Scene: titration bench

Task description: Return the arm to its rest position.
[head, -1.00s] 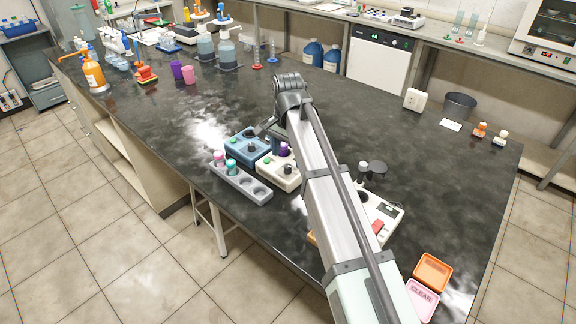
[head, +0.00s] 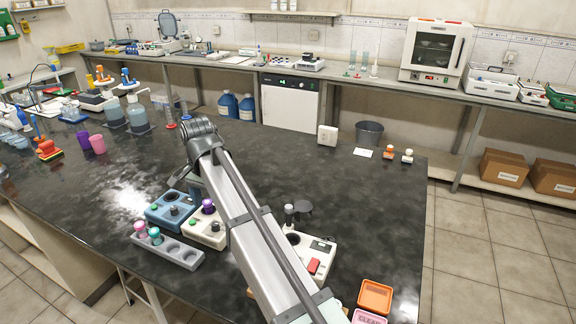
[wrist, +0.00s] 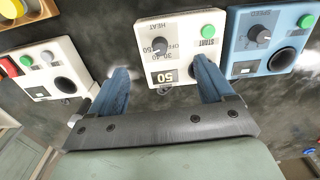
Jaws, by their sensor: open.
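My arm (head: 245,215) reaches over the dark bench from the lower middle of the head view. My gripper is mostly hidden behind the arm there. In the wrist view my gripper (wrist: 160,75) is open, its two blue fingers apart and nothing held between them.
A blue box (head: 168,212) stands beside the heater. A grey rack (head: 178,254) holds pink-capped and teal-capped vials near the front edge. A white device with a red button (head: 314,266) and an orange tray (head: 375,296) lie right of my arm. The bench's middle right is clear.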

